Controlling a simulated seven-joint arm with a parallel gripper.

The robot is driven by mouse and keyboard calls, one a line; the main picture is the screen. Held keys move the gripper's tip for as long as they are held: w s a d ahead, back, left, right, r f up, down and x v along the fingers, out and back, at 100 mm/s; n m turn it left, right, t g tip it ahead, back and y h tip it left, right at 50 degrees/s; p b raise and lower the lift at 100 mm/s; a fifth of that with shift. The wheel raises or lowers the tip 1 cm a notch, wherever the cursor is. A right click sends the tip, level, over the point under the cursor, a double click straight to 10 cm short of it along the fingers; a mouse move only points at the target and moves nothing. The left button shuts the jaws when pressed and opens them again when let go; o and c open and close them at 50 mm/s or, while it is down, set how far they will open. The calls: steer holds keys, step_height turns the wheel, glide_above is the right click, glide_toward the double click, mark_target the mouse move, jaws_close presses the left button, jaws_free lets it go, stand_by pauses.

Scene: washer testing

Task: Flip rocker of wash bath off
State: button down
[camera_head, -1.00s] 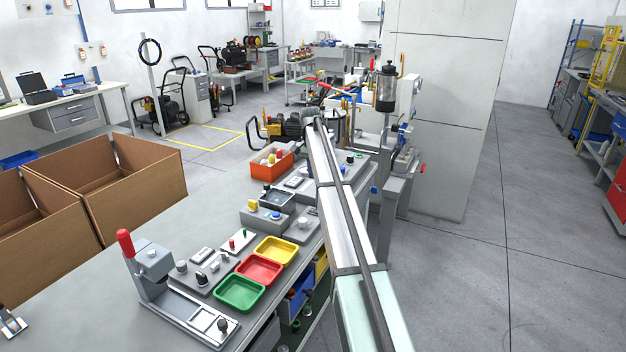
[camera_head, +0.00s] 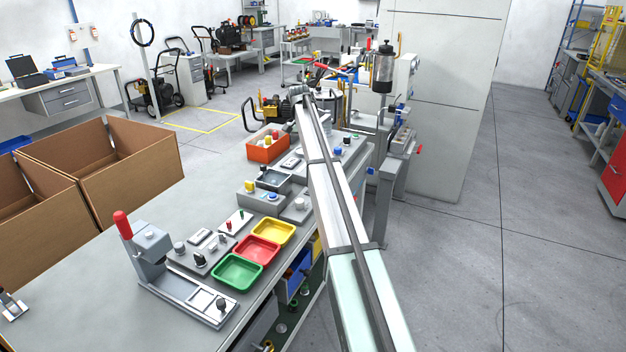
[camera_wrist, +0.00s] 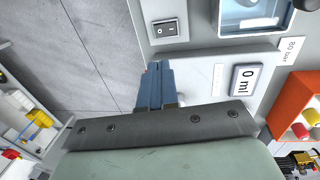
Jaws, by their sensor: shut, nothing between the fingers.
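In the wrist view a black rocker switch (camera_wrist: 165,29) with "o" and "–" marks sits in a pale frame on a grey panel. Which half is pressed in cannot be told. Beside it at the upper right is the wash bath (camera_wrist: 229,22), a pale-rimmed basin cut off by the frame edge. My gripper (camera_wrist: 158,66) has its blue-grey fingers shut together and empty, with the tips a little below the switch in the picture and apart from it. In the head view the bath (camera_head: 273,178) stands mid-bench. There the rocker is too small to make out and my fingers are not visible.
Coloured trays, including a yellow one (camera_head: 273,232), and a red-handled press (camera_head: 124,226) stand nearer on the bench. Open floor (camera_head: 460,270) lies right of my arm.

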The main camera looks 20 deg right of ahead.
steer(key=f, duration=0.4)
steer(key=s+d+f, duration=0.1)
steer(key=f, duration=0.9)
steer(key=shift+s+d, duration=0.25)
steer(key=shift+s+d+f+y, duration=0.15)
steer(key=shift+s+f+y, duration=0.05)
steer(key=shift+s+y, duration=0.1)
steer(key=shift+w+f+t, duration=0.1)
steer(key=shift+t, duration=0.2)
steer(key=shift+w+a, duration=0.65)
steer(key=shift+a, duration=0.1)
